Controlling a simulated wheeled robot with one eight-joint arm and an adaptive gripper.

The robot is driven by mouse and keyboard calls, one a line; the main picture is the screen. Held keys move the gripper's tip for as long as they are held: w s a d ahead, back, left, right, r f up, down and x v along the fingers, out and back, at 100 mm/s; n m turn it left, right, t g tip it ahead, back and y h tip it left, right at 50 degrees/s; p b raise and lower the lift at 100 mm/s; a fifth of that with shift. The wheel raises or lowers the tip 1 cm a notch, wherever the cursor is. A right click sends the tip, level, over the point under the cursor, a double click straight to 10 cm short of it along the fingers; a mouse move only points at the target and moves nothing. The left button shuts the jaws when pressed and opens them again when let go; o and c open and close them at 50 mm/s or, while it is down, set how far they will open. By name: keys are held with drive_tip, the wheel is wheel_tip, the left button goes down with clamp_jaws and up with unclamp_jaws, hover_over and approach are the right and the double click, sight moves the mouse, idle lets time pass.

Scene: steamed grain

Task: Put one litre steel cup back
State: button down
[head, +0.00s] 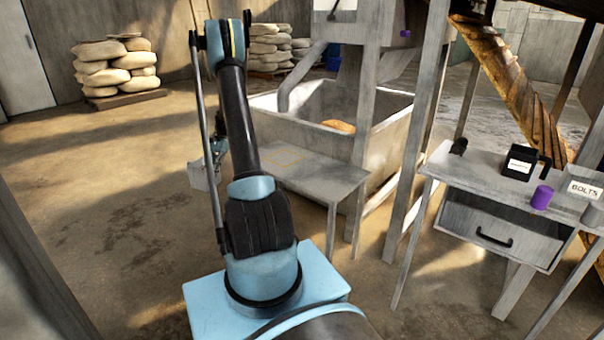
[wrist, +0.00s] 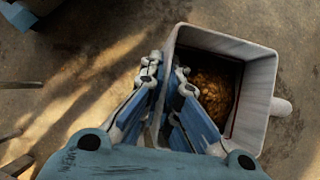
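A pale grey, square-mouthed cup (head: 203,177) hangs above the floor just left of the low table. In the wrist view the cup (wrist: 262,72) is seen from above, with golden-brown grain (wrist: 214,88) inside and a stub on its right side. My gripper (head: 216,150) is at its upper edge. In the wrist view my gripper (wrist: 165,75) has its fingers on both sides of the cup's left wall and appears shut on it. The fingers hide part of that wall. A yellow square outline (head: 287,157) marks the bare top of the low table (head: 318,177).
A large grey trough (head: 395,130) with a brown heap stands behind the low table, among upright posts. At right a bench (head: 480,181) with a drawer carries a black box (head: 519,161), a purple cylinder (head: 541,197) and a bin marked BOLTS (head: 583,188).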

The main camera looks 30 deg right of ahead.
drive_tip(key=shift+w+a, duration=0.1)
drive_tip(key=shift+w, duration=0.2)
drive_tip(key=shift+a, duration=0.15)
drive_tip(key=s+d+r+m+t, duration=0.2)
drive_tip(key=d+m, duration=0.1)
drive_tip(key=d, duration=0.4)
drive_tip(key=s+d+r+m+t+y, duration=0.1)
drive_tip(key=d+r+m, duration=0.15)
drive_tip(key=d, duration=0.45)
drive_tip(key=s+d+r+m+t, duration=0.2)
drive_tip(key=d+m, duration=0.2)
drive_tip(key=d, duration=0.3)
drive_tip(key=s+d+r+m+t+h, duration=0.25)
drive_tip(key=s+d+m, duration=0.4)
drive_tip(key=d, duration=0.35)
drive_tip(key=s+d+r+m+t+h, duration=0.25)
drive_tip(key=s+d+r+m, duration=0.2)
drive_tip(key=s+d, duration=0.45)
drive_tip(key=shift+m+y, duration=0.25)
drive_tip(key=shift+y, duration=0.25)
drive_tip(key=shift+w+d+f, duration=0.15)
drive_tip(key=shift+w+f, duration=0.1)
drive_tip(key=shift+f, duration=1.45)
drive_tip(key=shift+w+d+f, duration=0.2)
drive_tip(key=shift+f, duration=1.5)
drive_tip(key=shift+w+d+f, duration=0.15)
drive_tip(key=shift+w+f, duration=0.1)
drive_tip(key=shift+f, duration=1.45)
drive_tip(key=shift+f, duration=0.1)
